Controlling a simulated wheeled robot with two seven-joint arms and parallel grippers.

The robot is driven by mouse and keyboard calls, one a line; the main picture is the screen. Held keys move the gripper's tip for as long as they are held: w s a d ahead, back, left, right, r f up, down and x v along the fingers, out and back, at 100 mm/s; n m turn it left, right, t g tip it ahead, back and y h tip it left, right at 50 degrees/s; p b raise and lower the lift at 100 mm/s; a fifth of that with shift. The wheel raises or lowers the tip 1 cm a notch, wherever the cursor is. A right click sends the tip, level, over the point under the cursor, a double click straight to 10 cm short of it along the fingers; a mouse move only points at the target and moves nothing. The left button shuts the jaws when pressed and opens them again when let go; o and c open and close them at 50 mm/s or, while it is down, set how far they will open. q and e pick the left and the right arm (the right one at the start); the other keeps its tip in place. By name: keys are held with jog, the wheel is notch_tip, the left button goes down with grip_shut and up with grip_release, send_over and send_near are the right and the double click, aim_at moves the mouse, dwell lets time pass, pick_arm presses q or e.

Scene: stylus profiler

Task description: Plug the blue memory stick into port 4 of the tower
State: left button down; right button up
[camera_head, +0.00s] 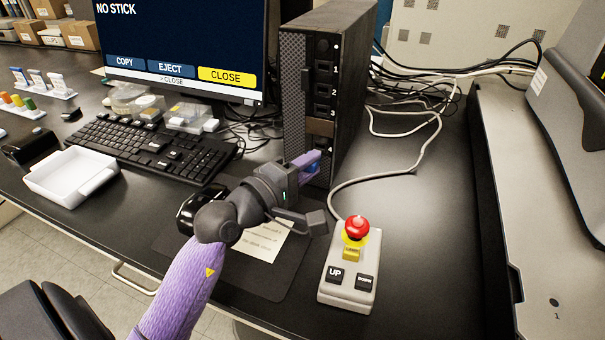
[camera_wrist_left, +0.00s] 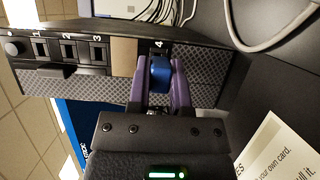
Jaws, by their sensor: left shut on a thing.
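The black tower (camera_head: 293,75) stands upright beside the monitor, with numbered ports down its front. It also fills the top of the left wrist view (camera_wrist_left: 205,75), where the label 4 shows just beyond the stick. My left gripper (camera_head: 312,164) is at the lower front of the tower, its purple fingers shut on the blue memory stick (camera_head: 314,168). In the left wrist view the blue stick (camera_wrist_left: 160,72) lies between the fingers (camera_wrist_left: 160,85), pointing at the tower by the 4. Port 4 is hidden, so I cannot tell whether the stick's tip is in it. My right gripper is not in view.
The monitor (camera_head: 180,45) reads NO STICK. A control box with a red knob (camera_head: 356,228) stands right of my left arm. A keyboard (camera_head: 150,145), a white tray (camera_head: 70,180) and several small sticks in stands are at left. Cables lie behind the tower.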

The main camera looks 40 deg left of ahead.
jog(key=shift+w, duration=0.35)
pick_arm(q)
jog(key=shift+w, duration=0.2)
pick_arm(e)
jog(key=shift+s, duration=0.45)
pick_arm(q)
jog(key=shift+w, duration=0.1)
jog(key=shift+w+a, duration=0.15)
jog(key=shift+w, duration=0.25)
jog(key=shift+w+a, duration=0.1)
jog(key=shift+w, duration=0.35)
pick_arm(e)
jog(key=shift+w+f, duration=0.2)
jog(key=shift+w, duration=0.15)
pick_arm(q)
jog(key=shift+c, duration=2.3)
grip_release()
jog(key=shift+c, duration=0.4)
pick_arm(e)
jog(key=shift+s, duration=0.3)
